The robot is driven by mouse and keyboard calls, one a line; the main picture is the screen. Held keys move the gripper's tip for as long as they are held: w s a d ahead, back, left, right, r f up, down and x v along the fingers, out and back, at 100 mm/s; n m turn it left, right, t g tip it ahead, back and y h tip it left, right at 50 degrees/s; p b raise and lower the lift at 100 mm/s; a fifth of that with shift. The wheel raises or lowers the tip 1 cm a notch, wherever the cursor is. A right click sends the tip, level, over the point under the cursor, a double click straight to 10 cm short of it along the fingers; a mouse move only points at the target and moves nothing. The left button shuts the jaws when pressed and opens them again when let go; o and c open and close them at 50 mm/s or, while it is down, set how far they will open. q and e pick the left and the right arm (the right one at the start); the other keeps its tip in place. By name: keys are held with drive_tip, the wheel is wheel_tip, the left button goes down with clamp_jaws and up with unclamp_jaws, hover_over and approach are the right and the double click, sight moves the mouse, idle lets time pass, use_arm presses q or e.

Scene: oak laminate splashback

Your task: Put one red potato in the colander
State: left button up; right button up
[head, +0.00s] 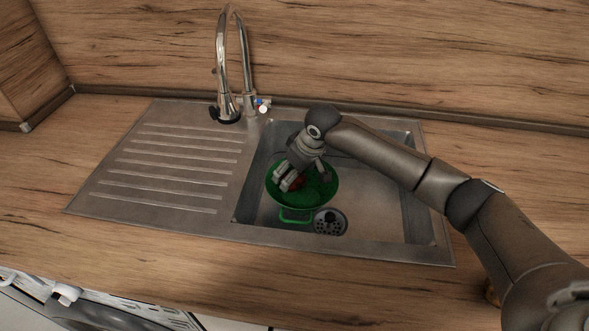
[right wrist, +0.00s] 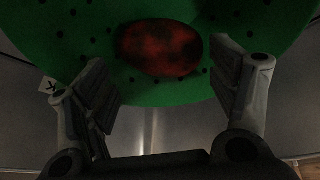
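The green colander (head: 289,216) sits in the sink basin, and its holed inside fills the top of the right wrist view (right wrist: 60,30). A red potato (right wrist: 160,48) lies inside the colander; in the head view a small part of the potato (head: 299,183) shows beside my fingers. My right gripper (head: 287,183) reaches down into the colander. In the right wrist view the fingers (right wrist: 170,85) are spread wide, with the potato beyond the tips and apparently not clasped. My left gripper is not in either view.
The steel sink has a ribbed drainboard (head: 180,165) on the left, empty. A tall tap (head: 222,70) stands behind it. A drain (head: 330,222) lies beside the colander. The wooden counter (head: 200,262) in front is clear. A small brownish item (head: 492,293) is partly hidden by my right arm.

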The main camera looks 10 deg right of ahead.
drive_tip(key=shift+o, duration=0.6)
